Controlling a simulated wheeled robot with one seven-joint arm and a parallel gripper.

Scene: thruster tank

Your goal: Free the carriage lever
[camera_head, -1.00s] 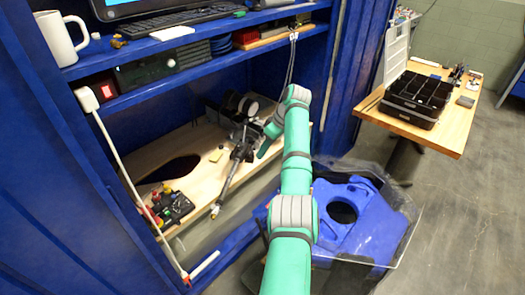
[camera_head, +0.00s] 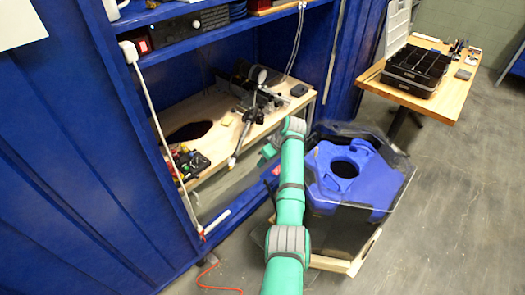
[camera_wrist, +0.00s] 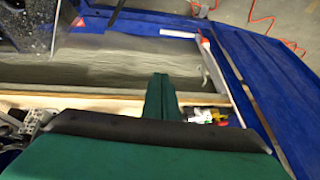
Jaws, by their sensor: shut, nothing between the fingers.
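A dark mechanical assembly with a long metal rod (camera_head: 246,128) stands on the wooden bench top (camera_head: 206,112) inside the blue cabinet. I cannot make out which part of it is the carriage lever. My gripper (camera_head: 264,157) is in front of the bench's front edge, to the right of the rod's lower end and apart from it. In the wrist view my gripper's fingers (camera_wrist: 163,84) are together, with nothing between them, above the bench edge. Grey parts (camera_wrist: 38,122) at the left edge of the wrist view are only partly seen.
A control box with colored buttons (camera_head: 188,162) sits at the bench's front left. A blue-topped clear tank (camera_head: 376,180) stands right of my arm. A wooden table (camera_head: 457,85) carries a black case (camera_head: 418,70). A red cable (camera_head: 208,280) lies on the floor.

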